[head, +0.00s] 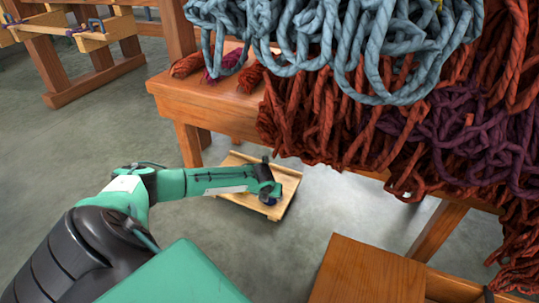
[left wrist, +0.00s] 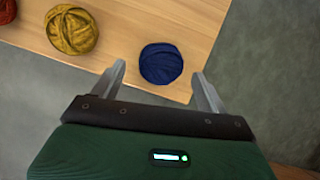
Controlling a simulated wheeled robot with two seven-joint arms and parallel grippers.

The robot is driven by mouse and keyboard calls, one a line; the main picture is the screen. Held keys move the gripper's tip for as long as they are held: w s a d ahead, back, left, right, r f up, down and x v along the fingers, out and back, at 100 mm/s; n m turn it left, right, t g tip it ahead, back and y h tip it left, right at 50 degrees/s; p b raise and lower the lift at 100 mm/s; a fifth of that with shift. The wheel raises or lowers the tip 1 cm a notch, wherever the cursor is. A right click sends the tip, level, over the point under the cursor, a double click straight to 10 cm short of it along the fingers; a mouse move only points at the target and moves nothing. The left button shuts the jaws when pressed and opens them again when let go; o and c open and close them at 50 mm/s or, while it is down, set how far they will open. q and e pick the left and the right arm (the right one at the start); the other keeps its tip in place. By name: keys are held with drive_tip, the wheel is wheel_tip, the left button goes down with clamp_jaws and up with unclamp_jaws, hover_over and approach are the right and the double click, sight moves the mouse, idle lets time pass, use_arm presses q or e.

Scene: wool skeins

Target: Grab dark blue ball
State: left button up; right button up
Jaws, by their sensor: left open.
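The dark blue ball (left wrist: 161,63) lies on a light wooden tray (left wrist: 130,18) near its edge in the left wrist view. My left gripper (left wrist: 162,78) is open, with one finger on each side of the ball and the ball between or just beyond the fingertips. I cannot tell whether the fingers touch it. In the head view my left gripper (head: 270,192) is over the tray (head: 289,185) on the floor, and a bit of the blue ball (head: 270,201) shows under it. My right gripper is not in view.
A mustard yellow ball (left wrist: 72,28) and a red ball (left wrist: 6,10) lie on the tray to the left. A wooden table (head: 220,97) hung with light blue (head: 370,45), rust and purple skeins stands over the tray's back. A wooden piece (head: 365,275) is at front right.

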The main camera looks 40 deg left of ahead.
use_arm(q)
drive_tip(key=b+x, duration=0.2)
drive_tip(key=x, duration=0.1)
drive_tip(key=shift+w+f+b, duration=0.1)
drive_tip(key=shift+f+b, duration=0.15)
drive_tip(key=shift+b, duration=0.05)
drive_tip(key=shift+r, duration=0.1)
drive_tip(key=c, duration=1.1)
